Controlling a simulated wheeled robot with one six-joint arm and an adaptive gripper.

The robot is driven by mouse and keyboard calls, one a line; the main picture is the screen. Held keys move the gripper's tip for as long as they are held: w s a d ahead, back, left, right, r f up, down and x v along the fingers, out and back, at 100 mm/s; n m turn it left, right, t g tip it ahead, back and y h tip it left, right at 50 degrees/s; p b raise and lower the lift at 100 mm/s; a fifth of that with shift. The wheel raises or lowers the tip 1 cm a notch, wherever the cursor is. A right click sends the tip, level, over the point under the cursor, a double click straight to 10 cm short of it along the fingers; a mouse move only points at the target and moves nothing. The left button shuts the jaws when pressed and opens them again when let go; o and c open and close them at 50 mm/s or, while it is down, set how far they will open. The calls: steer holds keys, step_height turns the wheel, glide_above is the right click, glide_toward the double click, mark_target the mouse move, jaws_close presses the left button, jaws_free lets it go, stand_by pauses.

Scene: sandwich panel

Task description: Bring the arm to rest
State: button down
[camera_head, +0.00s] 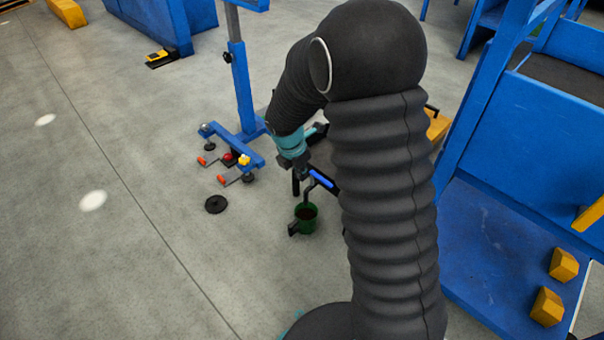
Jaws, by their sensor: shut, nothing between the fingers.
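My arm rises through the middle of the head view in a ribbed black sleeve and bends over at the top. Its end points down past a teal wrist part to my gripper (302,174), which is small and dark here. It is shut and holds nothing. It hangs in the picture just above a green cup-like container (307,220). A blue-handled item (321,179) shows right beside the gripper. I cannot tell how far apart they are. My arm hides much of what lies behind and to the right.
A blue stand (241,90) with a footed base is left of my gripper. Red-tipped clamps (228,179) and a black disc (216,204) are near it. A blue frame with yellow blocks (564,264) fills the right.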

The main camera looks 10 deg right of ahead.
stand_by(0.4)
steer(key=s+d+r+m+t+y+p, duration=0.1)
steer(key=s+d+r+m+t+p, duration=0.1)
steer(key=s+r+m, duration=1)
steer(key=s+d+r+m+t+y+p, duration=0.1)
steer(key=s+d+r+m+t+p, duration=0.1)
steer(key=s+r+m, duration=1.1)
step_height(320, 180, up, 2)
steer(key=s+d, duration=0.1)
steer(key=s, duration=0.1)
steer(key=shift+s+d, duration=0.3)
steer(key=shift+d, duration=0.1)
